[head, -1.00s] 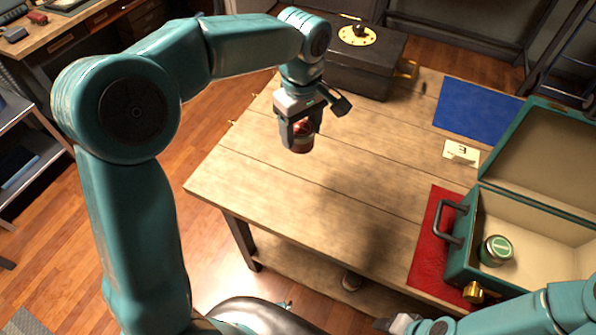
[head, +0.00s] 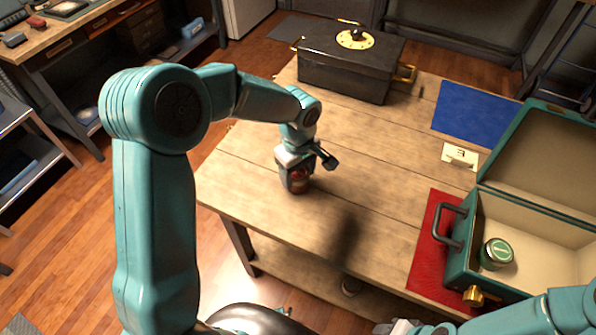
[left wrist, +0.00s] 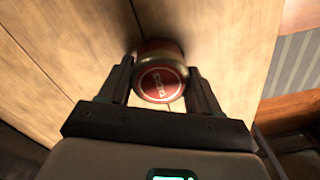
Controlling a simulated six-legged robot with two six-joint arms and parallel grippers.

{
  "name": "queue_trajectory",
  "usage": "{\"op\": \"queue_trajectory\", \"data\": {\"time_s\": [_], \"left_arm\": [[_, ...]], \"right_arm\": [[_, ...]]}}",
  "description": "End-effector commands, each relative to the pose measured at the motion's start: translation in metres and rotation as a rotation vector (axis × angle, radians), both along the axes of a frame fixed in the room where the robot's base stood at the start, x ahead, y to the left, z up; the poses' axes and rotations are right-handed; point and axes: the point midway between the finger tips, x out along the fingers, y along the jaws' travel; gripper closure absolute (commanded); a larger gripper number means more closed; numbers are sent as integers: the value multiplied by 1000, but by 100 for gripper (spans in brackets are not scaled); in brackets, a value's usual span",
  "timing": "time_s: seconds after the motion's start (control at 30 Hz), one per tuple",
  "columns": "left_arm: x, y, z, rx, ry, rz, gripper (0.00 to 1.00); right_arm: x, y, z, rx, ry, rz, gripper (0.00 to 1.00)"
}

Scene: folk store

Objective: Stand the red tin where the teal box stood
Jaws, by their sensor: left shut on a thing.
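My left gripper (head: 294,178) is shut on the red tin (head: 297,183), near the left edge of the wooden table. The tin is small and round, with dark rims, and looks upright. In the left wrist view the red tin (left wrist: 160,82) sits between the two fingers of the left gripper (left wrist: 163,90), its lettered lid facing the camera. I cannot tell whether its base touches the table. The teal box (head: 458,262) stands open at the right, partly over a red mat, with a green tin (head: 496,253) inside.
A black box with a gold dial (head: 352,66) stands at the table's back. A blue mat (head: 476,113) lies at the back right, with a small white card (head: 460,156) in front of it. The red mat (head: 424,262) shows left of the teal box. The table (head: 375,175) is clear in the middle.

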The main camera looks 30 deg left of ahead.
Motion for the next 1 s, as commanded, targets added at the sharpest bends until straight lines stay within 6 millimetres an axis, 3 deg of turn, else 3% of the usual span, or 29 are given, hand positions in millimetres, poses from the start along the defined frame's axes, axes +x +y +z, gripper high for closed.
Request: {"op": "queue_trajectory", "data": {"time_s": [0.17,0.2,0.23,0.27,0.53,0.67,1.0], "left_arm": [[0,0,-5,0,-1,0,70],[0,0,-3,0,0,0,24],[0,0,-3,0,0,0,14],[0,0,-3,0,0,0,11],[0,0,-1,0,0,0,11],[1,0,8,0,-4,0,11],[1,0,85,0,-5,0,11]], "right_arm": [[0,0,-6,0,0,0,56],[0,0,-3,0,0,0,56],[0,0,-3,0,0,0,56],[0,0,-3,0,0,0,56],[0,0,-2,0,0,0,56],[0,0,1,0,0,0,56],[0,0,3,0,0,0,56]]}}
